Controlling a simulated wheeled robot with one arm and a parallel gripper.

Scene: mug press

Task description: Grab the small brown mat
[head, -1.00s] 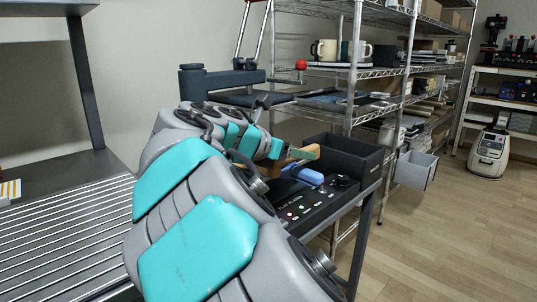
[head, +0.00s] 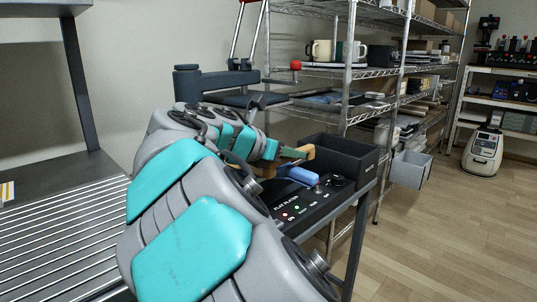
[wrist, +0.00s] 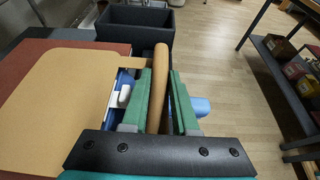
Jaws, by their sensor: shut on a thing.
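My gripper (wrist: 164,100) has two green fingers, closed on both sides of the small brown mat (wrist: 160,85). In the wrist view the mat shows edge-on as a narrow brown strip with a rounded far end, standing up between the fingers. Its flat faces are mostly hidden by the fingers. In the head view my gripper (head: 292,154) is above the black control box, and a bit of the brown mat (head: 307,151) shows at the fingertips.
A tan sheet (wrist: 70,85) lies on a red-brown surface left of my gripper. A dark open bin (head: 345,160) stands just beyond. A blue object (head: 303,175) lies by the black control box (head: 310,203).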

